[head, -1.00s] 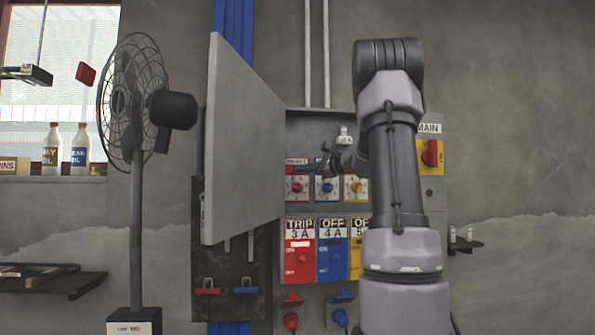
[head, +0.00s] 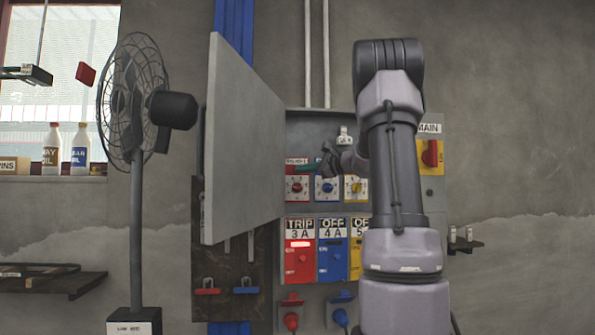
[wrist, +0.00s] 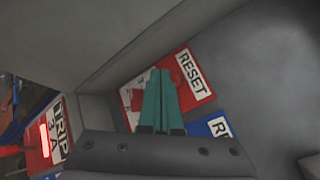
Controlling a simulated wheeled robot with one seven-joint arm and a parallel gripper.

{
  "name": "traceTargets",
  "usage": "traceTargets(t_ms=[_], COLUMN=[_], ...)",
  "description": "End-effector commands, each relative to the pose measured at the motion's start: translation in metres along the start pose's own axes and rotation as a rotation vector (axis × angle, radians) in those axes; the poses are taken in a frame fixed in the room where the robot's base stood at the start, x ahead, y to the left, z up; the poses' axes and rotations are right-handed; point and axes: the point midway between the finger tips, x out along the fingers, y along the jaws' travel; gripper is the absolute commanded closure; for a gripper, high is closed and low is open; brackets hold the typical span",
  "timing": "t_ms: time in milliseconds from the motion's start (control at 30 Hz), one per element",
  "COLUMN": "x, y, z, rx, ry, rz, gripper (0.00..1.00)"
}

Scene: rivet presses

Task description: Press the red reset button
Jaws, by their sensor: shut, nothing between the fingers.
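The red reset plate (wrist: 192,76), marked RESET, shows in the wrist view with a white face beside its label. In the head view it is the red unit (head: 297,187) at the upper left of the open cabinet, with a round red control on its white face. My gripper (head: 300,169) is shut and empty, its teal fingers in front of the upper part of that unit. In the wrist view the shut fingers (wrist: 162,82) overlap the red plate and hide part of its face. I cannot tell whether the tips touch it.
The open grey cabinet door (head: 240,140) stands close to the left of my gripper. A blue unit (head: 327,188) and a yellow unit (head: 355,189) sit to the right of the red one. Breakers (head: 300,250) marked TRIP and OFF are below. A fan (head: 135,105) stands farther left.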

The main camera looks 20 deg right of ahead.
Motion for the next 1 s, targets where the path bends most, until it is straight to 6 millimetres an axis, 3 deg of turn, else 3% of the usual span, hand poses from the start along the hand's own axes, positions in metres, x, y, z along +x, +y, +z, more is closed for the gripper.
traceTargets(t_ms=[1000], x=[0.0085], y=[-0.0063], z=[-0.0062], rx=[0.0], ry=[0.0], rz=[0.0], gripper=[1.0])
